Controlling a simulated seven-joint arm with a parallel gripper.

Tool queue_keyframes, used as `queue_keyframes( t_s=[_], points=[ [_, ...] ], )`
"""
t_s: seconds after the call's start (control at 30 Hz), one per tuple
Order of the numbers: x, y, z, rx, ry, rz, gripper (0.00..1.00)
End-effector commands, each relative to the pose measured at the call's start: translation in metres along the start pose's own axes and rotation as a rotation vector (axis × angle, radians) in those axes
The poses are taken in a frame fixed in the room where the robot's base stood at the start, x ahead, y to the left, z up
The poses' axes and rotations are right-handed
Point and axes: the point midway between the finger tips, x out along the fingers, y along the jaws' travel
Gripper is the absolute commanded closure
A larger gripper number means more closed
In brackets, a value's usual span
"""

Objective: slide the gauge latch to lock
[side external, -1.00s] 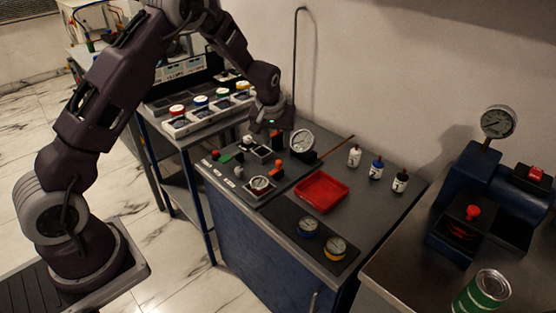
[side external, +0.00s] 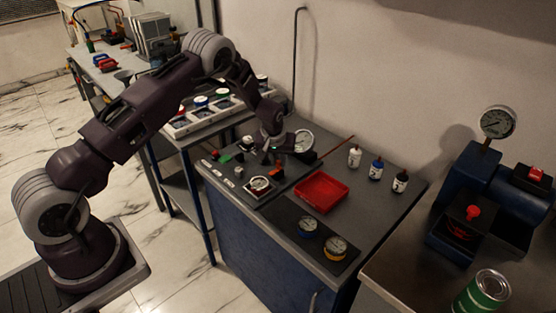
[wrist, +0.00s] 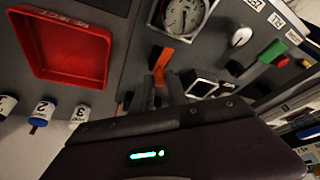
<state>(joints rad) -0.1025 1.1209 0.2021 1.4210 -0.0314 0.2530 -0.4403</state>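The orange gauge latch (wrist: 163,59) shows in the wrist view just below the round white-faced gauge (wrist: 183,16). My gripper (wrist: 159,82) is at the latch, with its two grey fingers a narrow gap apart and the latch's lower end between their tips. I cannot tell whether the fingers press on it. In the side external view my gripper (side external: 278,152) is low over the panel, behind the gauge (side external: 259,184) in its square holder.
A red reject tray (side external: 320,191) lies right of the panel. A standing gauge (side external: 303,140) is close behind my gripper. A white knob (wrist: 240,37) and a green block (wrist: 272,51) are on the panel. Several small bottles (side external: 376,168) stand at the back right.

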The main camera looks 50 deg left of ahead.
Motion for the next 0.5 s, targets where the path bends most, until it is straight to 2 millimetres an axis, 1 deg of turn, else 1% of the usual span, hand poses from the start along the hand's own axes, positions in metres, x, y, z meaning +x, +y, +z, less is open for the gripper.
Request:
queue_keyframes(
  t_s=[0.03,0.07,0.5],
  points=[
    [-0.0001,0.0000,0.0001,0.000,0.000,0.000,0.96],
    [-0.0002,0.0000,0.0001,0.000,0.000,0.000,1.00],
    [-0.0004,0.0001,0.0001,0.000,0.000,0.000,1.00]
  ],
)
